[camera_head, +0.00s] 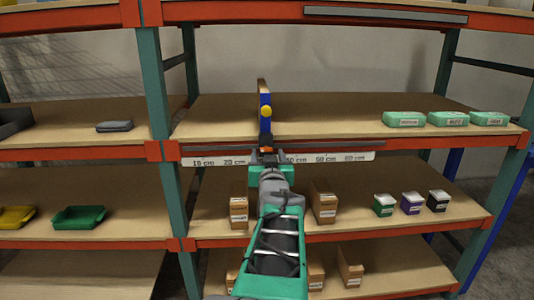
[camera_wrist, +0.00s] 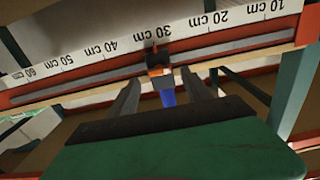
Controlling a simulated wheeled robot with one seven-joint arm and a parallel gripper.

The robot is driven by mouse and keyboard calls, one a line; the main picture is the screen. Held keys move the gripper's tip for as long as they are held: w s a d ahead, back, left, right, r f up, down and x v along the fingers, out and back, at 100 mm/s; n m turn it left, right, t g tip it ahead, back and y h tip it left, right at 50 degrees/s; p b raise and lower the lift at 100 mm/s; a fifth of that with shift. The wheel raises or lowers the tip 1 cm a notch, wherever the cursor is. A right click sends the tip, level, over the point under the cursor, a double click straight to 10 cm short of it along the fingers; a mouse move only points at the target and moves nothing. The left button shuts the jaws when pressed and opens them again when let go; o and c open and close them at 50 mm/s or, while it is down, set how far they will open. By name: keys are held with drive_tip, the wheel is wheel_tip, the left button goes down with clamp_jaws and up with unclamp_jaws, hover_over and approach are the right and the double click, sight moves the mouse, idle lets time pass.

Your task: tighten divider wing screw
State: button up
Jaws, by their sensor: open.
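A blue divider (camera_head: 265,122) with a yellow round spot stands upright on the middle shelf, at about the 30 cm mark. Its dark and orange clamp sits at the shelf's front edge and shows in the wrist view (camera_wrist: 158,72), with a blue part below it. I cannot make out the wing screw's shape or how tight it is. My gripper (camera_head: 268,154) is in front of the ruler strip, just below the clamp, and hides part of it. In the wrist view my gripper (camera_wrist: 162,90) is open, its fingers on either side of the clamp with visible gaps.
A white ruler strip (camera_head: 350,157) runs along the orange shelf edge. Several green boxes (camera_head: 405,119) stand at the right of the middle shelf (camera_head: 335,115). Brown cartons (camera_head: 323,205) and small boxes (camera_head: 411,203) stand on the shelf below. The middle shelf is clear around the divider.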

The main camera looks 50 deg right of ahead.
drive_tip(key=v, duration=0.5)
